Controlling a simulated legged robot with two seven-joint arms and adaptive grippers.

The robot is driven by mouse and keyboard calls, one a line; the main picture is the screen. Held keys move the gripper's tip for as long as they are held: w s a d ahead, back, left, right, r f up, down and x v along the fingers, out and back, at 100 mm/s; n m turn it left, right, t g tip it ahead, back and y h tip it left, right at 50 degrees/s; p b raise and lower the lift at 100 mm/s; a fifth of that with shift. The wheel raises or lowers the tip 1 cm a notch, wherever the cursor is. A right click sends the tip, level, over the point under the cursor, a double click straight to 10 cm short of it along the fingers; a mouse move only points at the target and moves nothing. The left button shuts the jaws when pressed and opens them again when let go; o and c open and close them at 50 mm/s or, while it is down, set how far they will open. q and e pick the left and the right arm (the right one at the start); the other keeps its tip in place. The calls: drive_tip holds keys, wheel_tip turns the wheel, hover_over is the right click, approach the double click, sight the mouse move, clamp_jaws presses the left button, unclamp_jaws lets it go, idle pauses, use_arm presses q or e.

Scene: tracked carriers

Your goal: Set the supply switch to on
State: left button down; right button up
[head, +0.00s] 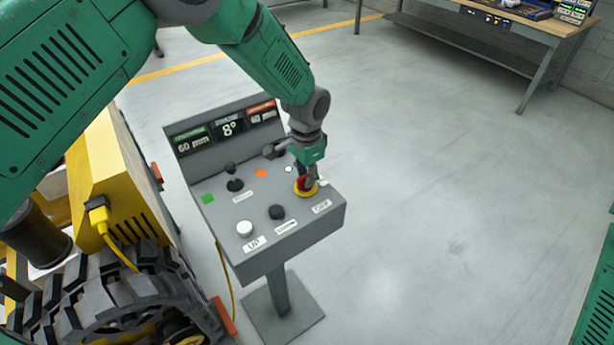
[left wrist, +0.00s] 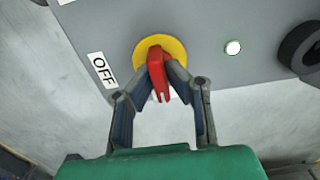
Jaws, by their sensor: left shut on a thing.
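The supply switch is a red handle (left wrist: 157,72) on a round yellow plate (left wrist: 146,46), near the right edge of the grey control panel (head: 330,215). A label reading "OFF" (left wrist: 103,70) sits beside the plate in the left wrist view. My left gripper (left wrist: 160,82) is shut on the red handle, one finger on each side. In the head view my left gripper (head: 304,182) hides part of the switch (head: 301,191). The handle points toward my gripper's palm in the left wrist view. My right gripper is not in view.
The panel also carries a white button (head: 244,228), black knobs (head: 276,212) and a display (head: 228,126). A yellow tracked carrier (head: 115,180) with a cable stands close on the left. A workbench (head: 500,30) stands at the back right. The floor right of the panel is clear.

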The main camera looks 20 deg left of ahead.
sight(306, 175)
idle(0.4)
use_arm(q)
drive_tip(key=c, duration=1.6)
unclamp_jaws()
drive_tip(key=shift+c, duration=0.2)
drive_tip(key=shift+o, duration=0.2)
wheel_tip(306, 175, up, 12)
drive_tip(key=shift+f, duration=0.1)
